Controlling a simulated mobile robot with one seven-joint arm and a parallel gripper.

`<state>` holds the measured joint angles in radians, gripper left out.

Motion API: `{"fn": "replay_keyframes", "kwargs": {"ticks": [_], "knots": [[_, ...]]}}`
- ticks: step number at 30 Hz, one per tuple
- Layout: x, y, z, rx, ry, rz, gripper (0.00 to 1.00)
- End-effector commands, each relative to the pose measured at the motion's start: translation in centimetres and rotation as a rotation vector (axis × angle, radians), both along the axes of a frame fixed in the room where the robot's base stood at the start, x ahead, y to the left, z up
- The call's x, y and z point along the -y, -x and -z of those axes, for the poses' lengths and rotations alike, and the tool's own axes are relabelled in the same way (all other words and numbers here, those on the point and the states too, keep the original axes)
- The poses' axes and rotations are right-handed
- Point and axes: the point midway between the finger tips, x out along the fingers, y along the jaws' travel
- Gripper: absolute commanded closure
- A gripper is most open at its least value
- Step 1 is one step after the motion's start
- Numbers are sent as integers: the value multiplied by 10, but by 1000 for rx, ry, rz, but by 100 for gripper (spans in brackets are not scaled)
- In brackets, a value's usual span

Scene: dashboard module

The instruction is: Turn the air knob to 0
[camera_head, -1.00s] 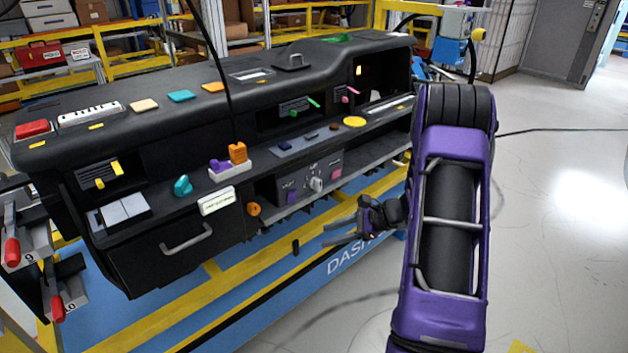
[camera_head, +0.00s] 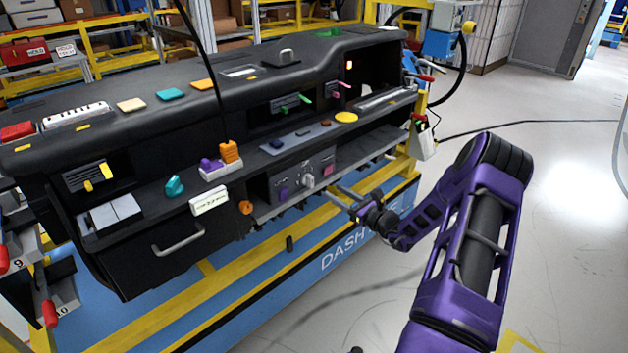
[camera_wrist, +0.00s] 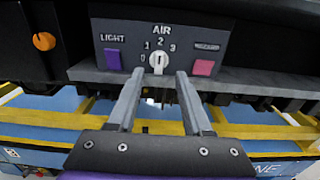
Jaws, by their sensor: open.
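The white air knob (camera_head: 308,181) sits on the grey control panel (camera_head: 290,178) in the lower middle of the dashboard. In the wrist view the knob (camera_wrist: 158,63) is under the word AIR, with the marks 0, 1, 2 and 3 arced around it. It looks upright, with its top towards the 2. My gripper (camera_head: 342,196) is just right of and in front of the knob in the head view. In the wrist view my gripper (camera_wrist: 160,75) is open and empty, its two fingertips just below the knob on either side, apart from it.
A purple LIGHT button (camera_wrist: 113,59) is left of the knob and a pink button (camera_wrist: 203,67) is right of it. A shelf with a yellow disc (camera_head: 346,117) lies above the panel. An orange knob (camera_head: 245,207) is further left. The floor to the right is clear.

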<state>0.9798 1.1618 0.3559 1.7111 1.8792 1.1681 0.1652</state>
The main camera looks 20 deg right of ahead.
Motion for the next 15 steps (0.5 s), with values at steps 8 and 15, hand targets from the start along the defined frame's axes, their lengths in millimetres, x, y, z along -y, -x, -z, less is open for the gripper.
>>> {"fn": "replay_keyframes", "kwargs": {"ticks": [8,15], "knots": [[-22,-57,1,0,1,-3,50],[-32,-87,0,0,1,-1,50]]}}
